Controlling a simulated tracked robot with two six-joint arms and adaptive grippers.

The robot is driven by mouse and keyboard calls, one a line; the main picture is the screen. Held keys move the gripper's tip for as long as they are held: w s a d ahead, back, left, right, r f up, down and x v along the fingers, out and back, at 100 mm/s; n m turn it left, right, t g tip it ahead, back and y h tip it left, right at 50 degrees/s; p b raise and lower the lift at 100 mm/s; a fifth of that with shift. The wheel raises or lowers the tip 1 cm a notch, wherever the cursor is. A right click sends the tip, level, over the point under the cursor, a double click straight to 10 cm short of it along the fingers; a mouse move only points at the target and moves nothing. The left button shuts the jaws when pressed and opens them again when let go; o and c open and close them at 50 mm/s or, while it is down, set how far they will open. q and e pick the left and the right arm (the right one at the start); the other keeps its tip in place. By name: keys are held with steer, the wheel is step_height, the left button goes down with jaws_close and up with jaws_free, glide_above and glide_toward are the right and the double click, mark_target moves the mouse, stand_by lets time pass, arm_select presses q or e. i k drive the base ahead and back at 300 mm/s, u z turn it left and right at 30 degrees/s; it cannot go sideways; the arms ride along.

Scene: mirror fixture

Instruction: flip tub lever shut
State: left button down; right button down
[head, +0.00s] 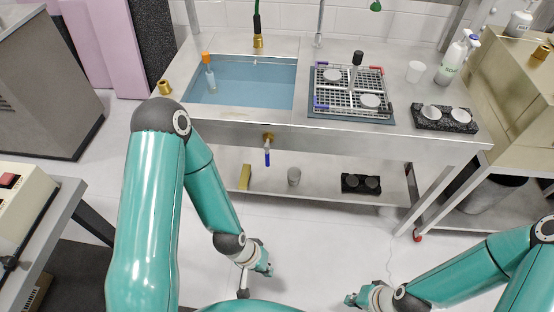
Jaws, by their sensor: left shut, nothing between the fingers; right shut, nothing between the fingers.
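The tub (240,82) is a sink basin holding blue water, set in a steel counter at the top centre-left of the head view. Below its front edge is a brass valve (268,137). Its lever (267,157) has a blue grip and hangs straight down. My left gripper (264,268) is shut and empty, well below the lever in the picture and apart from it. My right gripper (352,300) is shut and empty at the bottom edge, further right and apart from everything.
An orange-capped bottle (209,75) stands in the tub. A dish rack (349,92) stands right of it, with a black tray (444,119) beyond. The lower shelf (320,184) carries a yellow block (245,177), a cup (294,177) and a dark holder (361,184).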

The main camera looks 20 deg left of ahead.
mark_target(267, 157)
steer(key=i, duration=1)
